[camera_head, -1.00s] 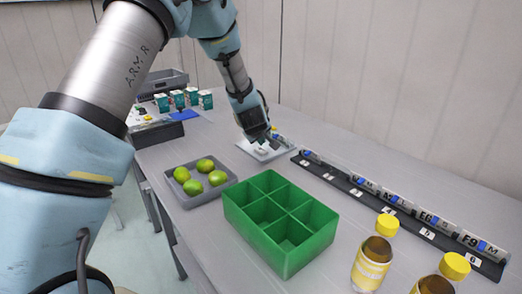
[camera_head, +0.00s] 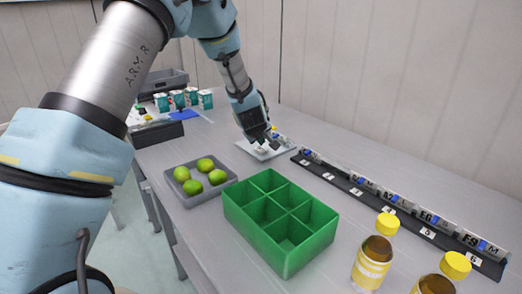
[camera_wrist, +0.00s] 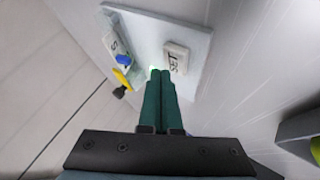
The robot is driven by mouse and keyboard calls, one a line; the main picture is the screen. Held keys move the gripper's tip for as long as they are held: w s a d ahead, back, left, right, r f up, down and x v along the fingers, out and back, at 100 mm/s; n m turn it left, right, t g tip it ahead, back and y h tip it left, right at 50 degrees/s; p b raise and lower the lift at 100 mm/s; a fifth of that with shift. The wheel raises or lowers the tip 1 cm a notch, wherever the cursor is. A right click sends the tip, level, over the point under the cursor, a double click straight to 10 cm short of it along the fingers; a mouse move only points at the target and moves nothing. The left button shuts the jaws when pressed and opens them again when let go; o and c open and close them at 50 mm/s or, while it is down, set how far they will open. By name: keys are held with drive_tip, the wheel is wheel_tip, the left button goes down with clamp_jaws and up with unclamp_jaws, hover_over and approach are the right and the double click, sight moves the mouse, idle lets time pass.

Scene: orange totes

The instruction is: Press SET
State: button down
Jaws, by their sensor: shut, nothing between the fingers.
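A pale plate (camera_head: 252,148) lies on the table near the wall, under my gripper. In the wrist view, the plate (camera_wrist: 195,35) carries a raised white block (camera_wrist: 176,60) with dark sideways lettering that looks like SET. My gripper (camera_wrist: 160,72) is shut and empty, its dark green fingers together. In the wrist view its tips are just beside the lower left of the block, over a small pale greenish spot. I cannot tell whether they touch anything. In the head view my gripper (camera_head: 268,143) points down at the plate and hides part of it.
On the plate's left side are a labelled white piece with a blue part (camera_wrist: 123,60) and a yellow lever (camera_wrist: 121,78). A green divided box (camera_head: 285,265), a grey tray (camera_head: 205,199) of green fruit and a black numbered rack (camera_head: 345,187) stand nearer.

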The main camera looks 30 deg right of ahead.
sight(261, 150)
drive_tip(key=shift+f, duration=0.3)
drive_tip(key=shift+f+b, duration=0.55)
drive_tip(key=shift+b, duration=0.05)
idle(0.5)
drive_tip(key=shift+r, duration=0.15)
drive_tip(key=shift+r+p, duration=0.7)
drive_tip(key=shift+r, duration=0.1)
wheel_tip(261, 150, up, 5)
drive_tip(key=p, duration=0.4)
drive_tip(key=shift+r, duration=0.1)
idle(0.8)
